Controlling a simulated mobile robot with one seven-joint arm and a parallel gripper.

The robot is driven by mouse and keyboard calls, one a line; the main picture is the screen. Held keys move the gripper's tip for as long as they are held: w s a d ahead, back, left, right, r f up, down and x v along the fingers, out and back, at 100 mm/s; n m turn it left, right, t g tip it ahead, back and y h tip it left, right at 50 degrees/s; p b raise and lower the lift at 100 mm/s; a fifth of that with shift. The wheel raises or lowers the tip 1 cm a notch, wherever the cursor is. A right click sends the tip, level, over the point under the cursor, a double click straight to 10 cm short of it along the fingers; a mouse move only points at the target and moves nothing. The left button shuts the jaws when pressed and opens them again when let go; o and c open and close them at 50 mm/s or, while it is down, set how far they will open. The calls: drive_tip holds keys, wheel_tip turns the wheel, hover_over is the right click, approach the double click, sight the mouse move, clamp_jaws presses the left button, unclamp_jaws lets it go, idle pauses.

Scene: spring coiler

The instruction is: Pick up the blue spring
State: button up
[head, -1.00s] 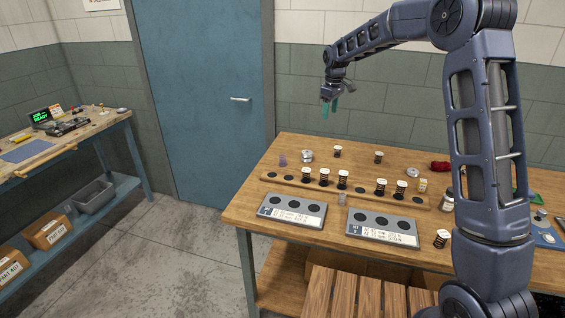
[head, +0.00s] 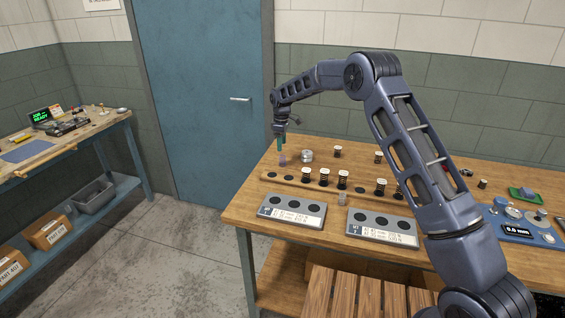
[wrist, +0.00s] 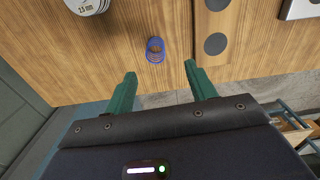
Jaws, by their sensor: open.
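The blue spring (wrist: 155,50) stands on the wooden table, seen from above in the wrist view. In the head view it shows as a small purple-blue shape (head: 282,160) near the table's far left edge. My gripper (wrist: 162,82) is open, with green fingers spread to either side of the spring's line in the wrist view. The spring appears just beyond the fingertips, not between them. In the head view my gripper (head: 281,143) hangs above the spring, and nothing is held.
A wooden rack (head: 314,184) with holes and several dark, white-topped springs lies just in front. A metal disc-shaped weight (head: 306,156) stands right of the spring. Two grey trays (head: 292,217) with labels lie nearer. The table's edge is close on the left.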

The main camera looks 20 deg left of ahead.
sight(282, 156)
wheel_tip(282, 156, down, 4)
drive_tip(key=shift+f, duration=0.15)
drive_tip(key=shift+w+f, duration=0.2)
drive_tip(key=shift+f, duration=1.1)
drive_tip(key=shift+w+f, duration=0.2)
drive_tip(key=shift+f, duration=1.1)
drive_tip(key=c, duration=1.1)
